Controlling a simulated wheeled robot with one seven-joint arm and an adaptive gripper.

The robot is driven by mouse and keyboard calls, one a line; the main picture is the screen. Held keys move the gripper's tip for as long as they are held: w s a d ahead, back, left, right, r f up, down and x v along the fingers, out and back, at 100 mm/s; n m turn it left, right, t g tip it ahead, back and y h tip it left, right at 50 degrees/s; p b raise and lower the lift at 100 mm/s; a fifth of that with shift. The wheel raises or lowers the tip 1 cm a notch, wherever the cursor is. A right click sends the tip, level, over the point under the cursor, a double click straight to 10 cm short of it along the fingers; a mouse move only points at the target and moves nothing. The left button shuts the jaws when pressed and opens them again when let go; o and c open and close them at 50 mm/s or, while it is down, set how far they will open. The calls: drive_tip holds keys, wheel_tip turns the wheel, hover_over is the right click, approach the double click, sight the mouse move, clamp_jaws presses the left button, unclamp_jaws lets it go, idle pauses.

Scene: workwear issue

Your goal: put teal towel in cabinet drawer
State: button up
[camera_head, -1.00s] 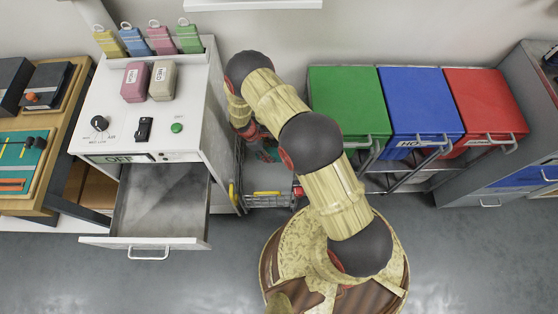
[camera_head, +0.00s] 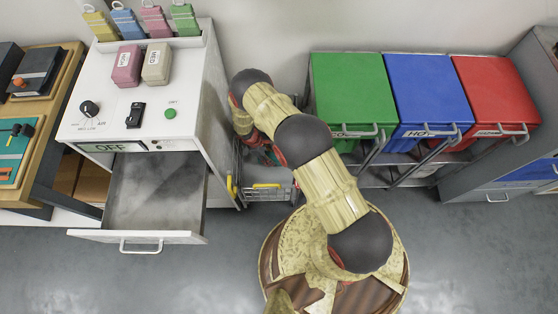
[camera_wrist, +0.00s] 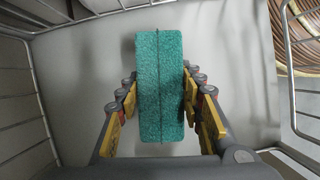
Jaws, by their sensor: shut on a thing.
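The teal towel (camera_wrist: 160,112) is a folded, upright-looking block in the middle of the wrist view. My gripper (camera_wrist: 159,82) has a yellow-and-grey finger on each side of it and is shut on it. Wire mesh sides surround them in that view. In the head view my arm reaches down to a wire basket (camera_head: 266,187) beside the white cabinet (camera_head: 210,110), and my gripper and the towel are mostly hidden there. The cabinet drawer (camera_head: 155,190) is pulled open and looks empty, with a handle on its front.
The cabinet top holds a pink box (camera_head: 127,66), a beige box (camera_head: 157,63), a knob and a switch, with colored tags behind. Green (camera_head: 345,90), blue (camera_head: 420,90) and red (camera_head: 495,90) bins stand right. A wooden bench (camera_head: 50,125) is left. Floor before the drawer is clear.

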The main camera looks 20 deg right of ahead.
drive_tip(key=d, duration=0.1)
drive_tip(key=s+d+b, duration=0.1)
drive_tip(key=d, duration=0.1)
drive_tip(key=shift+s+f+b, duration=0.25)
drive_tip(key=shift+f+b, duration=0.05)
drive_tip(key=shift+b, duration=0.1)
drive_tip(key=shift+s+d+f+b, duration=0.1)
drive_tip(key=shift+d+f+b, duration=0.1)
drive_tip(key=shift+d+b, duration=0.1)
drive_tip(key=shift+r, duration=0.1)
drive_tip(key=shift+f, duration=0.3)
drive_tip(key=shift+f, duration=0.1)
drive_tip(key=o, duration=1.4)
drive_tip(key=shift+c, duration=0.2)
